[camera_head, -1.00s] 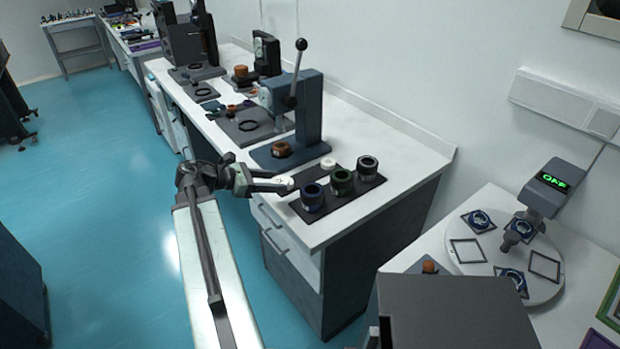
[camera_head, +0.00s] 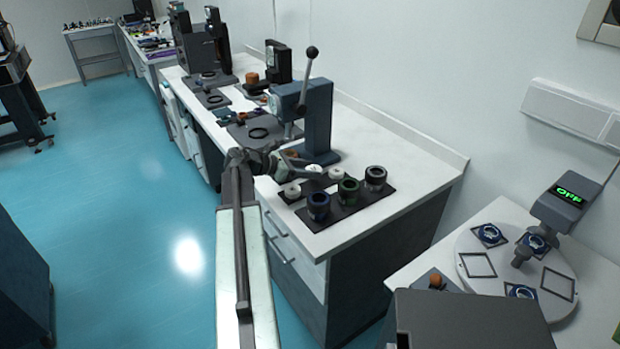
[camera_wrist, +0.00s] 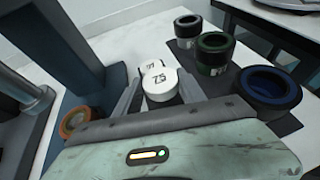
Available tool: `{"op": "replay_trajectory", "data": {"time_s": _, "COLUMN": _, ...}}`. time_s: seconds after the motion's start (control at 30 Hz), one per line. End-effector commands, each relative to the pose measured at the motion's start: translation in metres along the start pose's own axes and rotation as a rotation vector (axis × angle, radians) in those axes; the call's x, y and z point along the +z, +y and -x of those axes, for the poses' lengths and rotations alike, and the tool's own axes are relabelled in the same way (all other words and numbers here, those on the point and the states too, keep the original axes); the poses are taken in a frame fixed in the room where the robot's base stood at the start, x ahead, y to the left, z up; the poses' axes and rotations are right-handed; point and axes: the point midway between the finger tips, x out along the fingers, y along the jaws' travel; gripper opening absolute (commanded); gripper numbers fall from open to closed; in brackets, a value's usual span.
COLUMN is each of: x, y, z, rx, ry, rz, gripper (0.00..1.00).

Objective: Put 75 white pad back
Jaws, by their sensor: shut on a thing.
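The white pad marked 75 (camera_wrist: 160,86) is a small round disc between the fingers of my gripper (camera_wrist: 158,92) in the wrist view. My gripper is shut on it. In the head view my gripper (camera_head: 307,166) is over the far left part of the dark mat (camera_head: 338,213) beside the press. A second white pad (camera_wrist: 152,67) with an unclear number lies just beyond the held one; it also shows in the head view (camera_head: 336,173). Another white pad (camera_head: 292,190) lies at the mat's near left. Whether the held pad touches the mat is unclear.
Blue (camera_head: 318,206), green (camera_head: 348,191) and black (camera_head: 375,178) cylinders stand along the mat's right side. The lever press (camera_head: 318,115) rises close behind my gripper. An orange-brown part (camera_wrist: 75,122) sits at the press base. The bench's front right corner is clear.

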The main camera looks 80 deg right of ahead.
Motion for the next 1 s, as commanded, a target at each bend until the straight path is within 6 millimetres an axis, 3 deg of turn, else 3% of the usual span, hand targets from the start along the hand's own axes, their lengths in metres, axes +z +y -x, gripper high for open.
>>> {"op": "replay_trajectory", "data": {"time_s": 0.17, "x": 0.002, "y": 0.007, "z": -0.009, "rx": -0.001, "ry": 0.000, "rz": 0.000, "gripper": 0.01}}
{"op": "replay_trajectory", "data": {"time_s": 0.37, "x": -0.034, "y": 0.006, "z": -0.025, "rx": 0.000, "ry": 0.000, "rz": 0.000, "gripper": 0.01}}
{"op": "replay_trajectory", "data": {"time_s": 0.63, "x": -0.030, "y": 0.007, "z": -0.023, "rx": 0.001, "ry": 0.000, "rz": 0.000, "gripper": 0.01}}
{"op": "replay_trajectory", "data": {"time_s": 1.0, "x": -0.042, "y": 0.007, "z": -0.027, "rx": 0.002, "ry": 0.001, "rz": 0.000, "gripper": 0.01}}
